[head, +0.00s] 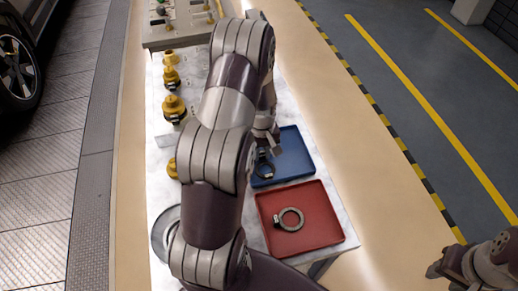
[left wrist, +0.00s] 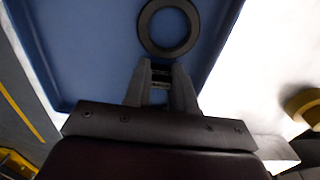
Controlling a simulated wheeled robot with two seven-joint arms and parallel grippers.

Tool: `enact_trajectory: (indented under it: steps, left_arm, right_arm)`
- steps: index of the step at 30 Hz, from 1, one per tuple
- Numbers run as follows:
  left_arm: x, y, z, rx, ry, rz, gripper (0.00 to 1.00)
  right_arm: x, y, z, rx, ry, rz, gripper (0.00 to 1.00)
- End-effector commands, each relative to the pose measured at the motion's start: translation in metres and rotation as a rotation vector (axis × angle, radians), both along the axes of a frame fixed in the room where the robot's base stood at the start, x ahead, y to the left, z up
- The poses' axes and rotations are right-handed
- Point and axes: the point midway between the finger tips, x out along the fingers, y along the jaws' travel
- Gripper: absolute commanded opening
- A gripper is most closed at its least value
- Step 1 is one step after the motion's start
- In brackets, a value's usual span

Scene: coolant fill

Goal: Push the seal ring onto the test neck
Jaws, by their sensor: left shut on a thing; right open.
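The seal ring is a flat black ring (head: 264,170) at the left part of the blue tray; in the left wrist view it shows as a full ring (left wrist: 147,28). My left gripper (head: 270,149) is shut on its near edge; its fingertips (left wrist: 160,70) meet at the ring's rim. I cannot tell whether the ring touches the tray floor. Several brass necks stand in a row left of my arm, among them a large one (head: 174,107); I cannot tell which is the test neck. My right gripper (head: 436,268) is open and empty at the lower right, away from the table.
The blue tray (head: 297,152) lies beside a red tray (head: 318,232) holding a grey metal ring clamp (head: 291,227). A grey panel with fittings (head: 185,27) stands at the far end. My left arm hides the middle of the white work surface. A car stands at upper left.

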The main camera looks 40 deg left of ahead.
Motion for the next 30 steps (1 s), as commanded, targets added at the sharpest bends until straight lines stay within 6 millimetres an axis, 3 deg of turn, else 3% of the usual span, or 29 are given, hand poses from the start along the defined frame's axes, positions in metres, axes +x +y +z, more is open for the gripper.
enact_trajectory:
  steps: [8,24,30]
  left_arm:
    - [0.000,0.000,0.006,0.001,-0.001,0.000,0.00]
    - [0.000,0.000,0.059,0.000,0.000,0.000,0.00]
    - [0.000,0.000,0.060,0.000,0.000,0.000,0.00]
  right_arm:
    - [0.000,0.000,0.006,0.000,0.000,0.000,0.43]
    - [0.000,0.000,0.050,0.000,0.000,0.000,0.43]
    - [0.000,0.000,0.051,0.000,0.000,0.000,0.43]
